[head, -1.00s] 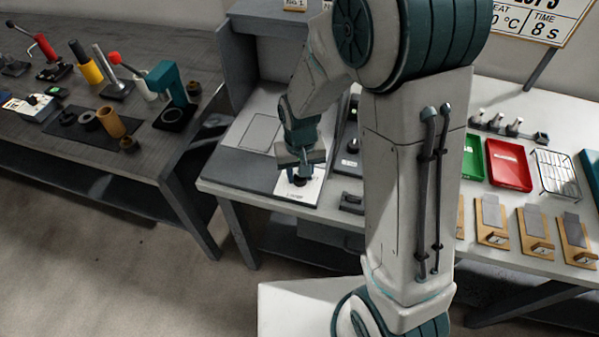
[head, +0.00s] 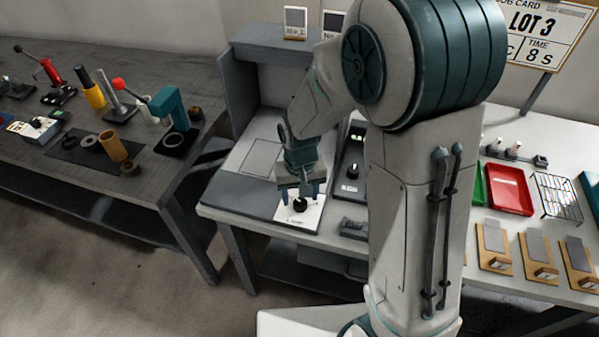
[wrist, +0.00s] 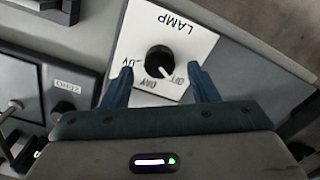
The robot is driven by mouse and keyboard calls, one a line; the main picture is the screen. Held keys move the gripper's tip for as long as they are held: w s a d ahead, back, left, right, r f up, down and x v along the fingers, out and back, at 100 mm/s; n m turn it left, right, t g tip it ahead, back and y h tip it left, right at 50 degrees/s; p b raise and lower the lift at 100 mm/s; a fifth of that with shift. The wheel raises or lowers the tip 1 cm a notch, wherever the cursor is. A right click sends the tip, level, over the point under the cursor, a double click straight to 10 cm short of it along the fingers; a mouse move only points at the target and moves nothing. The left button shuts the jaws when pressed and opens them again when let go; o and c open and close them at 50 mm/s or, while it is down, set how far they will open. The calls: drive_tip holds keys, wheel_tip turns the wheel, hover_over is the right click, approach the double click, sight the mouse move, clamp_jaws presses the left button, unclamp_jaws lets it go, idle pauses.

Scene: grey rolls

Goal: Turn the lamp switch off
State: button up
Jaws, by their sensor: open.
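The lamp switch is a round black knob (wrist: 159,61) on a white plate (wrist: 185,32) marked LAMP, with UV, DAY and what looks like OFF lettered around it. Its white pointer line points to the lower right in the wrist view, toward the OFF lettering. In the head view the knob (head: 300,205) sits at the front of the grey lamp booth (head: 240,196). My gripper (head: 298,191) is above the knob, open and empty. In the wrist view its blue fingers (wrist: 160,82) are apart, either side of the knob's near edge, apparently not touching it.
A dark control box (head: 350,165) stands just right of the plate. A red tray (head: 508,188), a wire rack (head: 557,196) and wooden stands lie farther right. A dark bench (head: 60,170) with presses is at left. My arm hides the middle of the table.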

sight(300, 201)
wheel_tip(300, 201, up, 12)
idle(0.3)
idle(0.4)
drive_tip(key=s+d+r+m+t, duration=0.1)
drive_tip(key=s+d+r, duration=0.3)
drive_tip(key=s+d, duration=0.7)
drive_tip(key=shift+s+d+m+t, duration=0.3)
drive_tip(key=shift+s+m+t, duration=0.1)
drive_tip(key=shift+s+t, duration=0.45)
drive_tip(key=shift+w, duration=0.1)
